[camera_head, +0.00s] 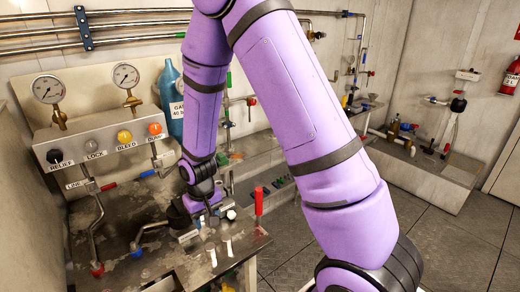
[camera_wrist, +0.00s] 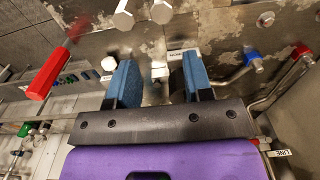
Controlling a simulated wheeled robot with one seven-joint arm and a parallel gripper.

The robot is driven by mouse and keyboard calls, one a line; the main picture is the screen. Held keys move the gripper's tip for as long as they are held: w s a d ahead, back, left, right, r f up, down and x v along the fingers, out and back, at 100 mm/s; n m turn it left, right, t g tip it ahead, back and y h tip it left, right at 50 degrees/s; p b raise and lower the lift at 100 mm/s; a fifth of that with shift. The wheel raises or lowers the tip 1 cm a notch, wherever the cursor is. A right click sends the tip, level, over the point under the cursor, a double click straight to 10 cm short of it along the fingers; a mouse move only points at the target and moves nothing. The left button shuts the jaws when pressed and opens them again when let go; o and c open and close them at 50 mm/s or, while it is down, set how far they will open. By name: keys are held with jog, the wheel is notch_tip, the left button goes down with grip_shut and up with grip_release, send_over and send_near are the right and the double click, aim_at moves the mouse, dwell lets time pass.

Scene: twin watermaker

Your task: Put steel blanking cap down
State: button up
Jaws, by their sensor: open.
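My gripper (camera_wrist: 157,66) is open, its two blue fingers spread apart above the worn metal bench top (camera_wrist: 215,28). A small bright steel piece, which looks like the blanking cap (camera_wrist: 158,72), shows in the gap between the fingers, with space on both sides. It appears to be on the bench, though its base is hidden. Two steel hex-headed pieces (camera_wrist: 123,19) (camera_wrist: 161,12) stand beyond the fingertips.
A red upright handle (camera_head: 259,202) stands near the bench's right edge. Bent pipes with a blue end (camera_head: 136,250) and a red end (camera_head: 97,269) are left of my gripper. The gauge panel (camera_head: 100,138) stands behind. Open floor (camera_head: 440,240) lies right.

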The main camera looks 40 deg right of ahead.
jog(key=s+d+r+t, duration=0.1)
jog(key=s+d+r, duration=0.15)
jog(key=r, duration=0.85)
jog(key=s+d+r+t, duration=0.2)
jog(key=s+r, duration=0.2)
jog(key=r, duration=0.7)
jog(key=s+d+r+t, duration=0.2)
jog(key=s+r, duration=1)
jog(key=s, duration=0.4)
jog(key=shift+d+r, duration=0.2)
jog(key=shift+r, duration=0.05)
